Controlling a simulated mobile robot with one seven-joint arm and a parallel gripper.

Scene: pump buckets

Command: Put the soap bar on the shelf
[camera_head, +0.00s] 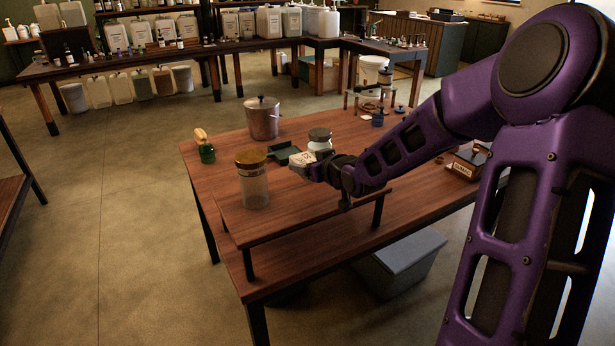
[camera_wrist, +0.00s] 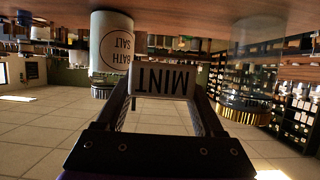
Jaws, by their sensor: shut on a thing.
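The soap bar (camera_head: 303,158) is a small pale block. In the wrist view, where the picture is upside down, the soap bar (camera_wrist: 163,80) shows the label "MINT". My gripper (camera_head: 311,171) is shut on it, with a finger on each side of the bar in the wrist view (camera_wrist: 160,92). The shelf (camera_head: 295,212) is a low raised wooden plank on black legs, standing on the table. My gripper and the soap are over or just behind the shelf's far edge; I cannot tell whether the soap touches wood.
A glass jar with a gold lid (camera_head: 252,182) stands on the shelf's left part. A white bath salt jar (camera_head: 320,140) is close behind the gripper. A dark green tray (camera_head: 284,153) and a metal pot (camera_head: 262,118) stand farther back. The shelf's middle is bare.

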